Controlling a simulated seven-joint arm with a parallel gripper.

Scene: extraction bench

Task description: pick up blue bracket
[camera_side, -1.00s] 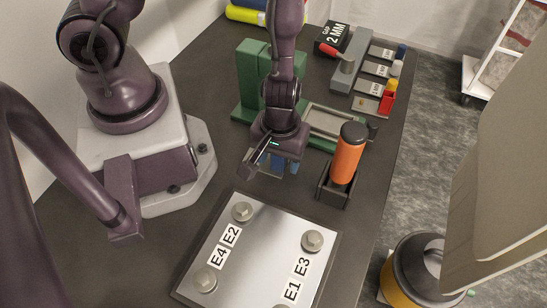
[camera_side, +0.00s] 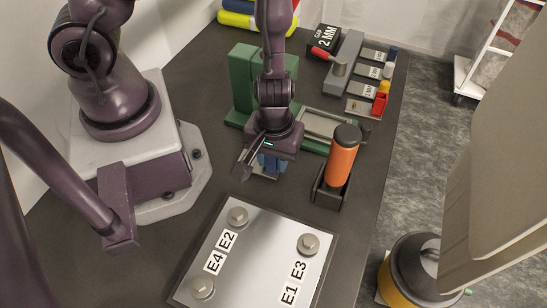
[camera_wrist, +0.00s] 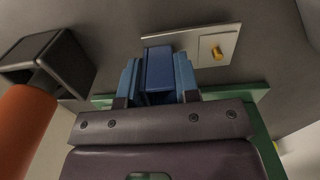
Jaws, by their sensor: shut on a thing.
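My gripper (camera_side: 268,168) points down in the side view, between the green fixture and the white plate, close over the dark bench. In the wrist view my gripper (camera_wrist: 158,84) has its two lighter blue fingers closed on the sides of the darker blue bracket (camera_wrist: 158,72). The bracket shows as an upright block between them. In the side view the bracket is largely hidden under my gripper, and I cannot tell whether it touches the bench.
An orange cylinder (camera_side: 342,160) with a black top stands in a dark holder (camera_side: 328,192) just right of my gripper. A green fixture (camera_side: 242,88) stands behind. The white plate (camera_side: 258,256) with several bolts lies in front. A tool rack (camera_side: 343,78) is at the back right.

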